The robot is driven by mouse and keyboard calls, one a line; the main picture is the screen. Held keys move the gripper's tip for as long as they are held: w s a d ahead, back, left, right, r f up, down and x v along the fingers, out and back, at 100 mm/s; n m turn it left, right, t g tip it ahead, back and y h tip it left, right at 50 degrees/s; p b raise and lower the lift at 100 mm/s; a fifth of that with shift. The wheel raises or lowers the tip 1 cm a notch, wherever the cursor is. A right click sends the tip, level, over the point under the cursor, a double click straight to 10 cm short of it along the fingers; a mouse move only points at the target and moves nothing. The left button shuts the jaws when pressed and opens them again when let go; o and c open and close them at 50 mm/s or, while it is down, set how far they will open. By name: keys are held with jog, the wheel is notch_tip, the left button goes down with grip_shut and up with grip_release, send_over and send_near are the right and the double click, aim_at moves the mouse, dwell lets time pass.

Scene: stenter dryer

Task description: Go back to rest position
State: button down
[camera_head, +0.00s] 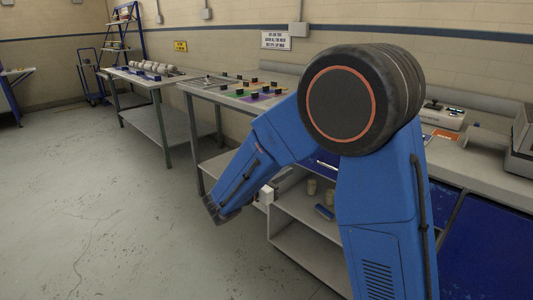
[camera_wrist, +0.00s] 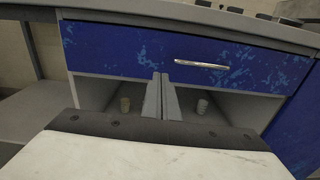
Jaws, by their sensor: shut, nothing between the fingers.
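My gripper (camera_wrist: 161,96) shows in the wrist view with its two grey fingers together and nothing between them. It points toward an open-fronted cabinet below a blue drawer (camera_wrist: 120,48) with a silver handle (camera_wrist: 202,65). The fingers appear apart from the drawer and the shelf. In the head view my blue arm is bent in front of the workbench, and it largely hides the gripper there.
The cabinet shelf (camera_head: 290,208) holds small cylindrical items, including one pale cylinder (camera_wrist: 125,104). A bench (camera_head: 205,93) with coloured pieces and a scale-like device (camera_head: 446,116) stand along the wall. The floor (camera_head: 90,190) at left is clear.

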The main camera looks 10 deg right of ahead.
jog(key=s+d+m+g+y, duration=0.5)
jog(key=s+d+m+g, duration=0.5)
jog(key=s+d, duration=0.8)
jog(key=s+a+m+t+y, duration=0.1)
jog(key=s+a+m+y, duration=0.1)
jog(key=s+m, duration=0.3)
jog(key=s+a+m+t+y, duration=0.2)
jog(key=s+a+m+y, duration=0.1)
jog(key=s, duration=0.3)
jog(key=s+a+f+m+t+y, duration=0.1)
jog(key=s+a+m+y, duration=0.1)
jog(key=s+m+y, duration=0.2)
jog(key=s+m, duration=0.2)
jog(key=shift+s+a+m+t+y, duration=0.2)
jog(key=shift+a+m+t+y, duration=0.1)
jog(key=shift+a+t+y, duration=0.1)
